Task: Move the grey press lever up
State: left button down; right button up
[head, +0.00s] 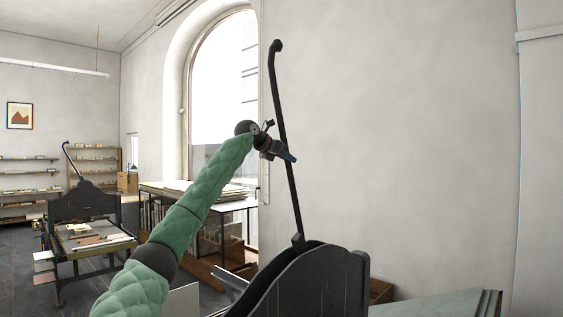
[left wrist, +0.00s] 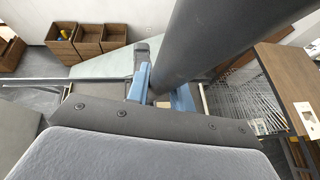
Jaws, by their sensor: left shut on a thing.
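The grey press lever (head: 293,195) is a long dark bar with a bent top end. In the head view it stands nearly upright, its top leaning slightly left, and rises from the dark press body (head: 315,285). My left gripper (head: 281,153) is shut on the lever around the middle of its length. In the left wrist view the lever (left wrist: 205,40) is a thick dark cylinder crossing close to the camera, with the blue fingers of my left gripper (left wrist: 162,92) on either side of it. My right gripper is not in view.
A second press (head: 85,203) with its own lever stands at the far left. A table with flat sheets (head: 195,188) is under the window. Wooden crates (left wrist: 88,38) show in the left wrist view. The plain wall right of the lever is clear.

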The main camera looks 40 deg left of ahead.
pick_arm(q)
jog(key=shift+w+d+r+g, duration=0.1)
jog(key=shift+w+r+g, duration=0.1)
jog(key=shift+w, duration=0.55)
jog(key=shift+w+d+r+g, duration=0.1)
jog(key=shift+w+r+g, duration=0.1)
jog(key=shift+w, duration=0.5)
jog(key=shift+s+r, duration=0.1)
jog(key=shift+r, duration=0.05)
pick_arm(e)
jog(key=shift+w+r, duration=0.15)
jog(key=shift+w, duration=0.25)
pick_arm(q)
jog(key=shift+r, duration=0.1)
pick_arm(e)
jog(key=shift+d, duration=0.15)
